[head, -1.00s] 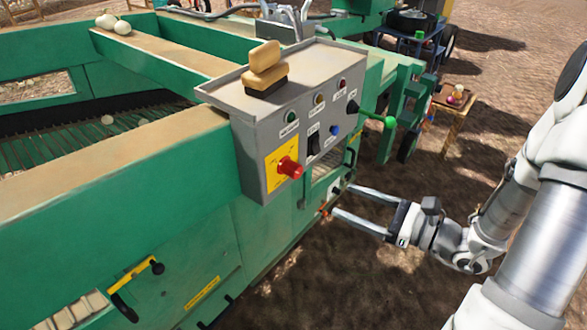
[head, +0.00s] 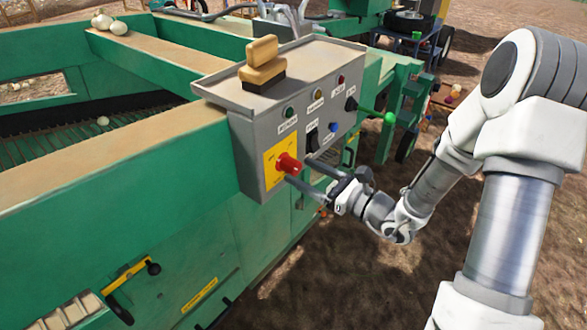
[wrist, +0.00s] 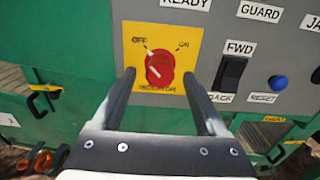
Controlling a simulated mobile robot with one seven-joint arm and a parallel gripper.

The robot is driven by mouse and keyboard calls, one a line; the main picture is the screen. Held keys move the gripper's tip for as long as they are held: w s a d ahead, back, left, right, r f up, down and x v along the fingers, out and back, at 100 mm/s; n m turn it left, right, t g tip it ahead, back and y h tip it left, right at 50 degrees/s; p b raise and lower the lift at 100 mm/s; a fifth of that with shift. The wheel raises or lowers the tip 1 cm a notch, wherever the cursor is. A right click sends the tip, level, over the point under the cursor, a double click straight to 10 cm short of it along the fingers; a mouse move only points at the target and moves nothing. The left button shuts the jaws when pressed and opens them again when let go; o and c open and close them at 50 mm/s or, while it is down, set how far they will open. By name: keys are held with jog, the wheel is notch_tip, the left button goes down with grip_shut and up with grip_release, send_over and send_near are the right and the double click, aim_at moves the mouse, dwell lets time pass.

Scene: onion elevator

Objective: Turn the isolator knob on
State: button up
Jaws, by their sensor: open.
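The red isolator knob (head: 288,163) sits on a yellow plate (head: 270,176) on the front of the grey control box (head: 250,130). In the wrist view the knob (wrist: 160,69) has OFF marked at upper left and ON at upper right. Its white mark appears to lean toward OFF. My gripper (head: 298,170) is open in front of the box, its fingertips close to the knob. In the wrist view my gripper (wrist: 160,77) has one finger on each side of the knob, with gaps. I cannot tell whether the tips reach past its face.
Right of the knob are a black FWD rocker switch (wrist: 230,73) and a blue RESET button (wrist: 278,83). A green-tipped lever (head: 389,118) sticks out to the right. A sponge-like brush (head: 263,65) stands on the box. The ground in front is clear.

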aim_at(297, 169)
jog(key=shift+x, duration=1.8)
grip_shut()
